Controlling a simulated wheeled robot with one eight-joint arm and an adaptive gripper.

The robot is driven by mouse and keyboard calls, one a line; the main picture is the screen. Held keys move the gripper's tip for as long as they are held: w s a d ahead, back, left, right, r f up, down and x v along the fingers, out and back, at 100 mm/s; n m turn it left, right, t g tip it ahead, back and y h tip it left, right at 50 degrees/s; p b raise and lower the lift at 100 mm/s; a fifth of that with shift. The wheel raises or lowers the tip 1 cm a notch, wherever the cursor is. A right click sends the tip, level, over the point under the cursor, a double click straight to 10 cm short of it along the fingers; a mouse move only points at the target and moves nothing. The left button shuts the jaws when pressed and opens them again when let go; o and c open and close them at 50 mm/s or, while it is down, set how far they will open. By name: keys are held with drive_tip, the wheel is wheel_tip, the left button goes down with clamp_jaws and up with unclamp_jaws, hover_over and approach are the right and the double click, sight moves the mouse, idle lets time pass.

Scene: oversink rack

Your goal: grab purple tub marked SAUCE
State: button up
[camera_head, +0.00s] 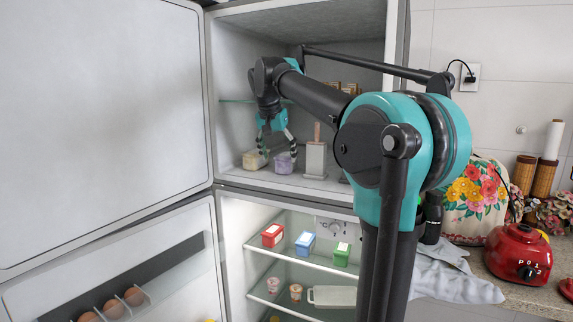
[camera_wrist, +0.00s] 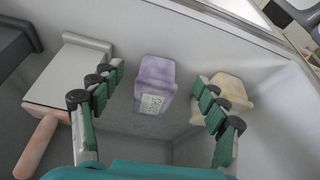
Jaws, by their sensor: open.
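The purple tub (camera_wrist: 155,86) stands on the floor of the upper fridge compartment, with a white label on its side whose print is too small to read surely. It also shows in the head view (camera_head: 285,162), partly covered by a finger. My gripper (camera_wrist: 158,115) is open, with one finger on each side of the tub in the wrist view and a gap on both sides. My gripper (camera_head: 277,143) reaches down from above in the head view. I cannot tell whether the fingertips are level with the tub.
A cream tub (camera_wrist: 232,88) sits close beside the right finger, and a grey-white block (camera_wrist: 68,75) stands near the left finger. The open upper door (camera_head: 100,130) bounds the left side. Lower shelves hold red, blue and green boxes (camera_head: 304,243).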

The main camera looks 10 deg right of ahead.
sight(281, 170)
drive_tip(key=shift+x, duration=2.5)
drive_tip(key=c, duration=1.5)
